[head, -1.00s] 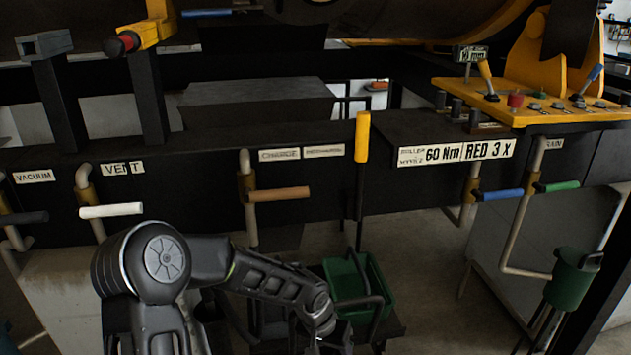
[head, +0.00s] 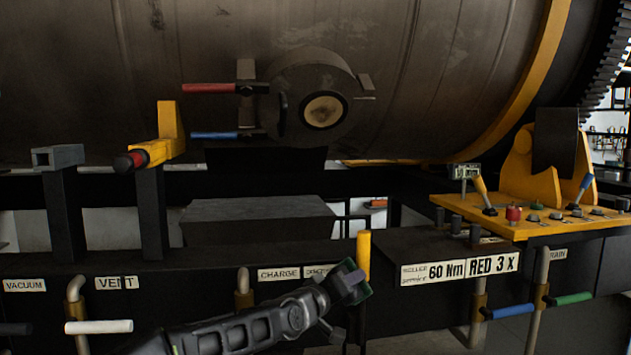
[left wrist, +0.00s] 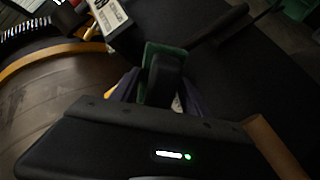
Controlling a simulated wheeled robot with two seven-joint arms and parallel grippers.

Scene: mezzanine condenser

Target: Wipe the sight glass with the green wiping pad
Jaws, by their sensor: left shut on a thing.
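The sight glass (head: 323,111) is a round, cloudy cream-coloured disc in a dark flanged port on the side of the big drum. My left gripper (head: 350,279) is below it and a little to the right in the picture, in front of the black beam. It is shut on the green wiping pad (head: 366,292), of which only a thin green edge shows in the head view. In the left wrist view the pad (left wrist: 151,52) sits between the fingers, partly hidden by them. The pad is apart from the glass. My right gripper is in neither view.
Red (head: 209,88) and blue (head: 214,135) handles stick out left of the port. A yellow-topped post (head: 363,252) stands close by my left gripper. A yellow control panel (head: 520,218) with levers is at right.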

